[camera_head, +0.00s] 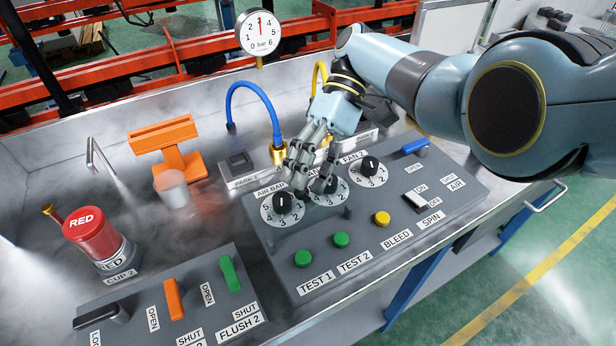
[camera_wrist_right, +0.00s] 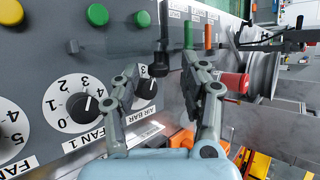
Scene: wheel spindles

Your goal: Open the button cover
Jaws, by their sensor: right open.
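No button cover stands out clearly; a clear one would be hard to see here. On the grey control panel (camera_head: 440,210) are two green buttons, TEST 1 (camera_head: 303,258) and TEST 2 (camera_head: 341,240), and a yellow BLEED button (camera_head: 382,219). A small black upright piece (camera_head: 347,212) stands behind TEST 2. Another black post (camera_wrist_right: 158,62) shows beyond my fingers in the right wrist view. My right gripper (camera_head: 308,183) is open and empty, above the AIR BAR and middle dials. Its parted fingers also show in the wrist view (camera_wrist_right: 162,85). My left gripper is not in view.
A blue hose (camera_head: 252,97) and a yellow hose stand behind the panel. A red cylinder (camera_head: 92,233), an orange stand (camera_head: 168,140) and a clear cup are to the left. A lower panel with levers (camera_head: 172,300) is at front left. A gauge (camera_head: 260,32) stands at the back.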

